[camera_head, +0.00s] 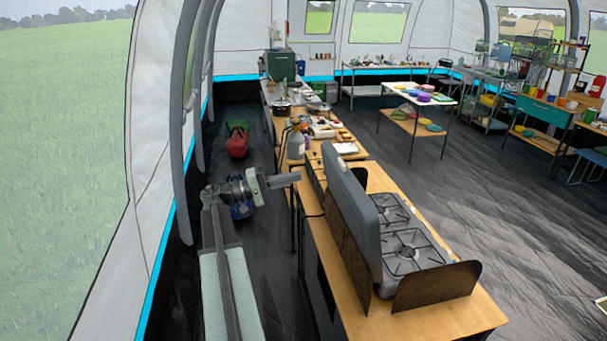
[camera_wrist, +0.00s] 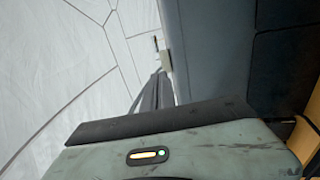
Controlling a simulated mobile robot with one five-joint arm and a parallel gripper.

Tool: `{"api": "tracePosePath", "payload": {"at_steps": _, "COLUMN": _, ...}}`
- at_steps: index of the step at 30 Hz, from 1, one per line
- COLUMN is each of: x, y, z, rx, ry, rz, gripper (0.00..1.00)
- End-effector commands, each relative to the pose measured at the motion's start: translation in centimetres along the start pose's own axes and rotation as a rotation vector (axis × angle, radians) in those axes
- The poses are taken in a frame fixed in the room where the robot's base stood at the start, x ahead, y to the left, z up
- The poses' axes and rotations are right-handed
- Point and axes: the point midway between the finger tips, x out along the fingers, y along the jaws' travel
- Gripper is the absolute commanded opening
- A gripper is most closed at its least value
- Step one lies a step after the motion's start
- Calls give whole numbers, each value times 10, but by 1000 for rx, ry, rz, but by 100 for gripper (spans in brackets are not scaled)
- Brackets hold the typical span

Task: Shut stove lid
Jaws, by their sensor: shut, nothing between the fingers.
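The stove (camera_head: 408,245) stands on a wooden table, its burners and grates uncovered. Its grey lid (camera_head: 352,205) is up, standing nearly upright along the left side of the burners. My gripper (camera_head: 297,178) is shut and empty, at the lid's far left, on the side away from the burners. It looks apart from the lid in the head view. In the wrist view, a large blue-grey surface, which looks like the lid (camera_wrist: 212,50), rises beyond my gripper's body. The lid's hinge is hidden.
A dark upright panel (camera_head: 440,285) stands at the stove's near end, and another (camera_head: 347,250) runs behind the lid. The wooden counter (camera_head: 350,165) beyond holds bottles and cookware. The tent wall (camera_head: 110,270) is close on the left. Open floor (camera_head: 510,220) lies right of the stove table.

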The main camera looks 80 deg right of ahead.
Motion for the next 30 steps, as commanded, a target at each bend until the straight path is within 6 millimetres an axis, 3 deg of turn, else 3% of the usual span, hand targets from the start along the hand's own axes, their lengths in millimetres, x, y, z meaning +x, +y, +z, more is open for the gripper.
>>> {"api": "tracePosePath", "payload": {"at_steps": 9, "x": 72, "y": 2, "z": 1, "rx": -1, "ry": -3, "rz": -1, "gripper": 0}}
{"api": "tracePosePath", "payload": {"at_steps": 15, "x": 106, "y": 1, "z": 0, "rx": 0, "ry": -1, "rz": -2, "gripper": 0}}
{"api": "tracePosePath", "payload": {"at_steps": 22, "x": 121, "y": 0, "z": 0, "rx": 0, "ry": 0, "rz": -2, "gripper": 0}}
{"api": "tracePosePath", "payload": {"at_steps": 30, "x": 121, "y": -1, "z": 0, "rx": 0, "ry": -1, "rz": -2, "gripper": 0}}
